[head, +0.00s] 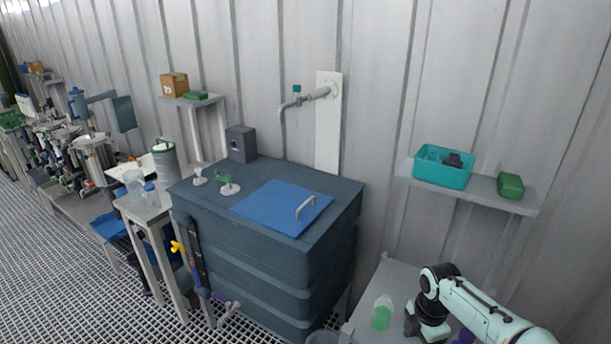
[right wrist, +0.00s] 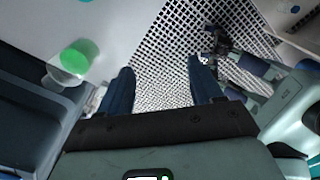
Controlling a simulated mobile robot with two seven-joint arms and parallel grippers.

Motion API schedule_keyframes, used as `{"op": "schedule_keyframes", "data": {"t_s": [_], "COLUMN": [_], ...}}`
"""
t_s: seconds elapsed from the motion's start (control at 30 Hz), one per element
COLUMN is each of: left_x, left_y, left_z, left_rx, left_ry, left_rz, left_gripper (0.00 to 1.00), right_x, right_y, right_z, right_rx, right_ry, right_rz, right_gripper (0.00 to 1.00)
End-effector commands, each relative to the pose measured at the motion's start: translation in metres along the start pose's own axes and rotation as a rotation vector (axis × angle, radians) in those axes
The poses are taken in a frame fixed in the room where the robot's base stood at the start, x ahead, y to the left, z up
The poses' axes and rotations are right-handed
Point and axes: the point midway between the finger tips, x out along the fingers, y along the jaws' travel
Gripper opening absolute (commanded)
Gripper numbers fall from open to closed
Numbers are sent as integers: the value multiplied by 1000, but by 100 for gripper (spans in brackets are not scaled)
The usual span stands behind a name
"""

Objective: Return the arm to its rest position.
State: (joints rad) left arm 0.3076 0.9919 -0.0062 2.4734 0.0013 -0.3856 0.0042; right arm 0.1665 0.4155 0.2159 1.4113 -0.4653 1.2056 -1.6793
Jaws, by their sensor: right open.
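My right arm (head: 478,308), pale green with dark joints, reaches in at the bottom right of the head view, over the grey side table. Its gripper (right wrist: 162,78) shows in the right wrist view with two dark blue fingers spread apart. Nothing is between the fingers, only the floor grating beyond. A clear cup with green contents (head: 381,316) stands on the table to the left of the arm. The cup also shows left of the fingers in the right wrist view (right wrist: 75,60), apart from them.
A large dark tank (head: 275,250) with a blue lid (head: 280,207) stands left of the table. A shelf (head: 520,203) above the table holds a teal bin (head: 443,168) and a green box (head: 510,186). A corrugated wall stands behind. Open grating floor (head: 60,270) lies left.

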Motion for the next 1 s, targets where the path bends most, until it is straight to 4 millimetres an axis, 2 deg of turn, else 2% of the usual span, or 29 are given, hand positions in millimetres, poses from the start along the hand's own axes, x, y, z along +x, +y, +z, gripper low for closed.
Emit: {"op": "schedule_keyframes", "data": {"t_s": [0.17,0.27,0.3,0.37,0.4,0.47,0.5,0.6,0.73,0.83,1.0], "left_x": [-1,-2,-2,-3,-3,-4,-4,-5,-6,-6,-6], "left_y": [1,2,2,2,2,2,2,2,3,3,3], "left_z": [0,-1,-1,-1,-2,-2,-2,-2,-2,-2,-2], "left_rx": [0,2,3,3,2,2,1,1,2,2,2], "left_ry": [1,2,3,3,3,3,3,3,4,4,4], "left_rz": [0,1,2,2,2,1,1,1,1,1,1], "left_gripper": [89,89,89,89,89,89,89,89,89,89,89], "right_x": [97,157,181,215,237,266,282,312,326,329,329], "right_y": [-9,-27,-38,-59,-75,-104,-125,-179,-234,-258,-270], "right_z": [-39,-69,-82,-103,-118,-140,-153,-181,-201,-208,-210], "right_rx": [263,484,588,762,889,1093,1235,1577,1917,2069,2153], "right_ry": [117,192,223,262,285,308,314,299,241,204,184], "right_rz": [-25,-55,-73,-108,-137,-186,-220,-295,-351,-364,-364], "right_gripper": [65,65,65,65,65,65,65,65,65,65,65]}}
